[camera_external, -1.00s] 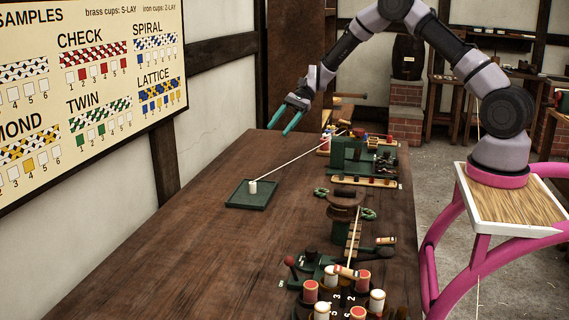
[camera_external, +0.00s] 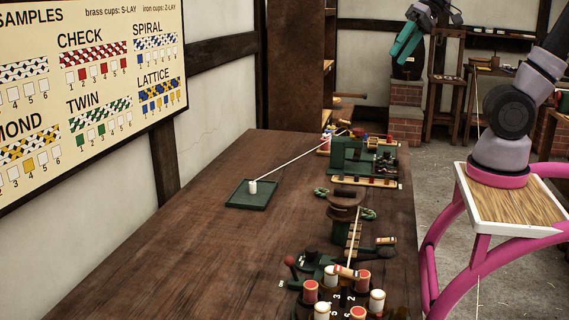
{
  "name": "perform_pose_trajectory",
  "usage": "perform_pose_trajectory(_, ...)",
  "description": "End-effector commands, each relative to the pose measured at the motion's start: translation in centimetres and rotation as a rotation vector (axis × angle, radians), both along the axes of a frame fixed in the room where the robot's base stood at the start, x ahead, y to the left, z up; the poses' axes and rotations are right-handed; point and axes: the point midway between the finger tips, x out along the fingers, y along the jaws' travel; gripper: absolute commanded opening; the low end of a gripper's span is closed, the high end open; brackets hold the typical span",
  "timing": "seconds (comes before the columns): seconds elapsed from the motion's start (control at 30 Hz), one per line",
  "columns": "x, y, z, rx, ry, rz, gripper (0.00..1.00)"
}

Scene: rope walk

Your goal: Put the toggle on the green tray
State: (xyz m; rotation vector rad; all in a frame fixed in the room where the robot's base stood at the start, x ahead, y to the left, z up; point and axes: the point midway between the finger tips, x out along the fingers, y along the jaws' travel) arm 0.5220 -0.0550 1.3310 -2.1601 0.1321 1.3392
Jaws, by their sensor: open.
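The green tray (camera_external: 237,203) lies flat on the left side of the wooden table. A small white toggle (camera_external: 253,187) stands upright on the tray, near its middle. A pale cord runs from the toggle up and right to the machine at the table's far end. My gripper (camera_external: 404,58) is raised at the top of the picture, beyond the table's far right end and well away from the tray. Its teal fingers hang with nothing visible between them.
A green machine (camera_external: 345,153) stands at the table's far right. A brown round spool (camera_external: 345,199) and a numbered holder with red and white bobbins (camera_external: 377,300) line the right edge. A sample board (camera_external: 90,75) hangs on the wall.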

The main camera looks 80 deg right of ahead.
Motion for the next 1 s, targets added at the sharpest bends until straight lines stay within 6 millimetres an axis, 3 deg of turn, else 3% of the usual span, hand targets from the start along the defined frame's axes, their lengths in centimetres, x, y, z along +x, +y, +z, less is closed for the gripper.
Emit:
perform_pose_trajectory(0.1, -3.2, 0.0, 0.0, -0.068, -0.073, 0.059, 0.6)
perform_pose_trajectory(0.27, -5.2, -0.2, -0.3, -0.117, -0.119, 0.098, 0.6)
perform_pose_trajectory(1.0, -5.4, -0.2, -0.4, -0.125, -0.125, 0.103, 0.6)
